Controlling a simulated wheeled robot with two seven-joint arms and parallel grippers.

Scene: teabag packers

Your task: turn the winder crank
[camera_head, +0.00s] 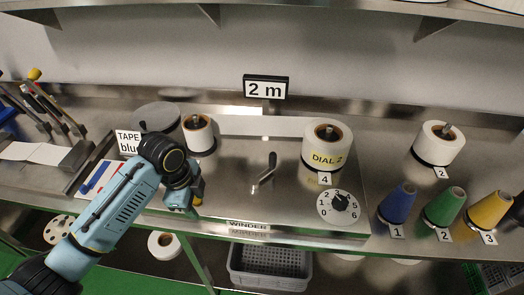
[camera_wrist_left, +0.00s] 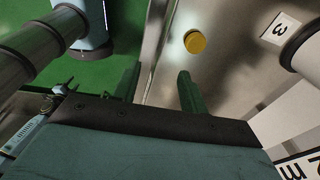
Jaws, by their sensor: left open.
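The winder crank (camera_head: 265,170) stands on the steel bench plate behind the WINDER label (camera_head: 248,225). It has a short metal arm and an upright dark handle. My left gripper (camera_head: 190,207) is left of the crank and nearer the bench's front edge, apart from it. Its green fingers are spread with nothing between them in the left wrist view (camera_wrist_left: 157,82). I cannot make out the crank in that view. My right gripper is not in view.
A roll (camera_head: 198,134) stands behind my left gripper, and the DIAL 2 roll (camera_head: 327,145) stands right of the crank. A numbered dial (camera_head: 339,206) is at the front. Blue (camera_head: 397,203), green (camera_head: 444,207) and yellow (camera_head: 489,210) cones stand right. A yellow knob (camera_wrist_left: 195,42) shows near the fingers.

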